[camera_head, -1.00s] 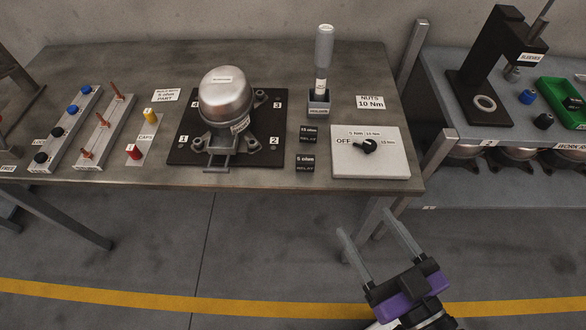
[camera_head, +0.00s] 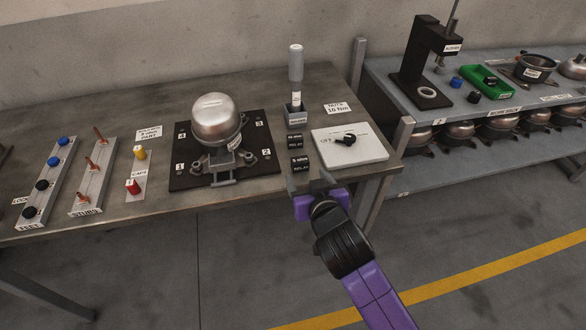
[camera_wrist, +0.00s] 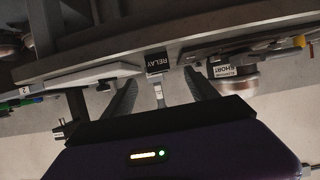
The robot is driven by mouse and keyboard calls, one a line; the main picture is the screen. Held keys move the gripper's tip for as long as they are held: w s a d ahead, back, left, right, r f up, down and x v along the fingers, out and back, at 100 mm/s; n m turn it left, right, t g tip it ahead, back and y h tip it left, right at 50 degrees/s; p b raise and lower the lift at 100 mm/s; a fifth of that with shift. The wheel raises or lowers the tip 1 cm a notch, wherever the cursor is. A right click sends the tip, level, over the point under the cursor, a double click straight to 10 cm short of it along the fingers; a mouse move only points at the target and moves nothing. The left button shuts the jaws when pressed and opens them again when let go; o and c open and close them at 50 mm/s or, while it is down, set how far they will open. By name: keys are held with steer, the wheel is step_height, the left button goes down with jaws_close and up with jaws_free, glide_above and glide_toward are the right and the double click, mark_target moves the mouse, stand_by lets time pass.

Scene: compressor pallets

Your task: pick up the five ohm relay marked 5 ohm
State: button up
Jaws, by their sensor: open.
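The relay marked 5 ohm (camera_head: 300,164) is a small black block with white lettering, near the front edge of the grey table. A similar black relay (camera_head: 295,142) stands just behind it; its value is too small to read now. My gripper (camera_head: 318,182) is open and empty at the table's front edge, just in front of the near relay and apart from it. In the wrist view, a black block lettered RELAY (camera_wrist: 158,63) shows between and beyond my two fingers (camera_wrist: 160,78); its ohm value is not readable there.
A white switch panel (camera_head: 365,146) with a black knob lies right of the relays. A compressor (camera_head: 213,118) on a black plate (camera_head: 190,182) stands to the left. A holder (camera_head: 297,119) with an upright tool is behind. The floor in front is clear.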

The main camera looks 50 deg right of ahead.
mark_target(301, 162)
steer(key=shift+d+r+p+x, duration=0.1)
steer(key=shift+p+x, duration=0.2)
steer(key=shift+x, duration=1.6)
steer(key=shift+d+r+p+x, duration=0.15)
steer(key=shift+p+x, duration=0.15)
steer(key=shift+x, duration=1.6)
steer(key=c, duration=1.5)
steer(key=shift+o, duration=0.2)
steer(key=shift+r, duration=0.1)
